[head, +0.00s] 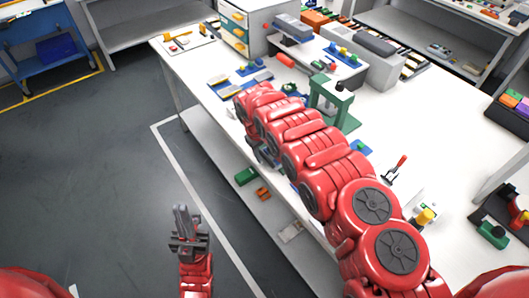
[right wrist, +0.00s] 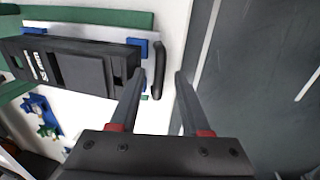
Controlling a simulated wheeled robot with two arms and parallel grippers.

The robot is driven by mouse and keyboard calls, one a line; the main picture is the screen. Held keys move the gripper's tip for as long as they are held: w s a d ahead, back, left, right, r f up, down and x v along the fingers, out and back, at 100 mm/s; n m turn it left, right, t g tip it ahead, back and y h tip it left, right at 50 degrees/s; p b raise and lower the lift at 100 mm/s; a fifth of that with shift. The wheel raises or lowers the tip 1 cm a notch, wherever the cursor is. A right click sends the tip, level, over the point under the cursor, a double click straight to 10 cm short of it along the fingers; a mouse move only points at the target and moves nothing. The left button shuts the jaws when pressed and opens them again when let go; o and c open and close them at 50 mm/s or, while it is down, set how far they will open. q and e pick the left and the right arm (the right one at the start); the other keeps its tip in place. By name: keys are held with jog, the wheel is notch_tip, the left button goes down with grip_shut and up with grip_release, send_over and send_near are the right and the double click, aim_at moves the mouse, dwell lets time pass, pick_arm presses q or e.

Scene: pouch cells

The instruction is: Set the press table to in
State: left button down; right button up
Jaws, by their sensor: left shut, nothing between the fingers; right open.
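In the right wrist view a black sliding block with white lettering (right wrist: 75,65), which looks like the press table, lies by a green plate (right wrist: 95,18) and small blue blocks. A dark upright bar handle (right wrist: 159,70) stands at its right end. My right gripper (right wrist: 159,85) is open, with the handle showing between its fingertips; I cannot tell whether they touch it. In the head view my right arm covers this spot. A green press frame (head: 330,95) stands behind the arm. My left gripper (head: 186,222) is shut and empty, over the floor left of the table.
The white worktable (head: 450,120) carries several fixtures, including a red-handled clamp (head: 397,168) and a yellow-topped part (head: 426,215). A lower shelf holds a green block (head: 246,176). Grey floor (head: 80,160) lies open to the left.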

jog(key=shift+f, duration=0.1)
grip_shut()
dwell(1.4)
